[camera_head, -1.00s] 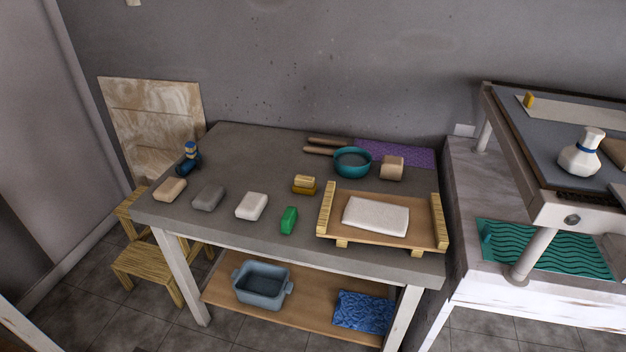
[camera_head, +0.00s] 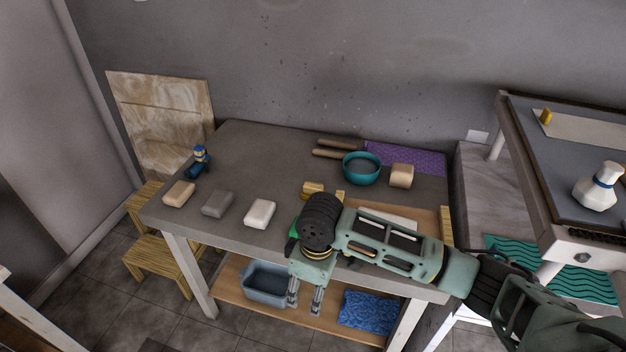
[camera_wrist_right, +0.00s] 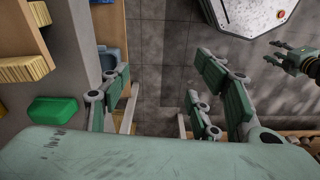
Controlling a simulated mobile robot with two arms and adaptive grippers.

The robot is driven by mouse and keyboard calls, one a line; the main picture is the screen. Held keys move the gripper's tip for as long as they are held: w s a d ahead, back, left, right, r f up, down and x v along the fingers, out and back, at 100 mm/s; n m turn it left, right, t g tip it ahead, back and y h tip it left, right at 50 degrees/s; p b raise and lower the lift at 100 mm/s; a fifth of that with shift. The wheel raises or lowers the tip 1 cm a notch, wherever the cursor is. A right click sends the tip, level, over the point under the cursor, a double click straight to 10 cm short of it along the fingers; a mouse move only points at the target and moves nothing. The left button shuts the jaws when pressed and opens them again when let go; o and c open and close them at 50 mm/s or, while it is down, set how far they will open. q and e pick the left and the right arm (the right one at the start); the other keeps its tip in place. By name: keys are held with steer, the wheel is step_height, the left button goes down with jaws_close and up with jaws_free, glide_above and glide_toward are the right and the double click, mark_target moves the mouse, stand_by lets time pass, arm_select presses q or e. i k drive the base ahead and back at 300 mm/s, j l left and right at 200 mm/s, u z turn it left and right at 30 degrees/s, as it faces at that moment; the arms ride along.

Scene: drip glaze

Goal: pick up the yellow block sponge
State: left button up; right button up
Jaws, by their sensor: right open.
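The yellow block sponge (camera_head: 312,188) lies on the grey table, left of the wooden board and behind my right arm. It has a lighter top and a darker lower part, and its near side is partly hidden by my wrist. My right gripper (camera_head: 305,298) is open and empty. It points down past the table's front edge, nearer the camera than the sponge. The right wrist view shows its spread fingers (camera_wrist_right: 165,105) over the floor; I cannot make out the sponge there. My left gripper (camera_wrist_right: 277,51) appears at that view's right edge, with its fingers apart.
A green block (camera_wrist_right: 52,110) lies beside my right gripper, mostly hidden in the head view. White (camera_head: 260,213), grey (camera_head: 217,204) and tan (camera_head: 179,194) blocks lie to the left. A teal pan (camera_head: 361,169) and beige block (camera_head: 401,176) stand behind.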

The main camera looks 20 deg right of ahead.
mark_target(309, 188)
steer(key=i+l, duration=0.2)
steer(key=i, duration=0.2)
steer(key=i+l, duration=0.15)
steer(key=i, duration=0.25)
steer(key=i+l, duration=0.2)
steer(key=i, duration=0.2)
